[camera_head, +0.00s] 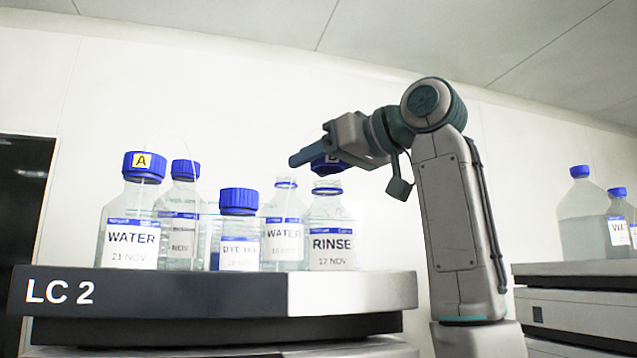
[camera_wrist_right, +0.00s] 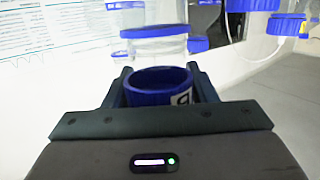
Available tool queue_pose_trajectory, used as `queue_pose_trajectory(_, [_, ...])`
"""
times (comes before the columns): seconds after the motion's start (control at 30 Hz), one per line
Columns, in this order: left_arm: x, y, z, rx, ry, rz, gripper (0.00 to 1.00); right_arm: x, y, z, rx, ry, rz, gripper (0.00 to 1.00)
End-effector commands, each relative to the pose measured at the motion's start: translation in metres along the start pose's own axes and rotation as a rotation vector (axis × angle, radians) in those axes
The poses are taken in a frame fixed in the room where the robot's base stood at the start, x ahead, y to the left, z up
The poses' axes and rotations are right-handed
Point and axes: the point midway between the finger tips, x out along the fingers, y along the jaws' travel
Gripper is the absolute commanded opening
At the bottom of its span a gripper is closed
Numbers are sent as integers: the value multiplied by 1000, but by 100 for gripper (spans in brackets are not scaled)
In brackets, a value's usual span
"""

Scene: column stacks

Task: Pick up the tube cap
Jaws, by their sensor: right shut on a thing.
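My right gripper (camera_head: 316,158) reaches in from the right above the bottles and is shut on a blue cap (camera_head: 326,167). The cap carries a small white label with a letter that I cannot read surely. In the right wrist view the cap (camera_wrist_right: 160,86) sits between the two dark fingers, its hollow round rim showing. In the head view the cap is above the neck of the RINSE bottle (camera_head: 331,225), apart from it, with a small gap. The RINSE bottle has a blue ring at its neck and no cap on. My left gripper is not in view.
On the LC 2 unit's top (camera_head: 350,291) stand a capped WATER bottle (camera_head: 131,215) marked A, a capped bottle behind (camera_head: 181,205), a short blue-capped bottle (camera_head: 239,230) and an uncapped WATER bottle (camera_head: 284,218). More bottles (camera_head: 590,215) stand on another unit at right.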

Motion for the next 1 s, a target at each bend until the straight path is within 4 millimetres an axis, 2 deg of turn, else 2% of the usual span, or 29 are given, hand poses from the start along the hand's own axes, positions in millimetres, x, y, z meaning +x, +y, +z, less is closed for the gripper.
queue_pose_trajectory(0.07, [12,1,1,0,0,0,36,-4,-4,-3,-3,1,1,30])
queue_pose_trajectory(0.4, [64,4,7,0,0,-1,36,-57,-78,0,-6,4,0,30])
queue_pose_trajectory(0.6, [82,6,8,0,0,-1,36,-82,-111,-2,-3,2,0,30])
queue_pose_trajectory(0.8, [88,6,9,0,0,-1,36,-94,-127,-5,-1,0,-1,30])
queue_pose_trajectory(1.0, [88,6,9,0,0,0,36,-97,-130,-6,0,0,-1,30])
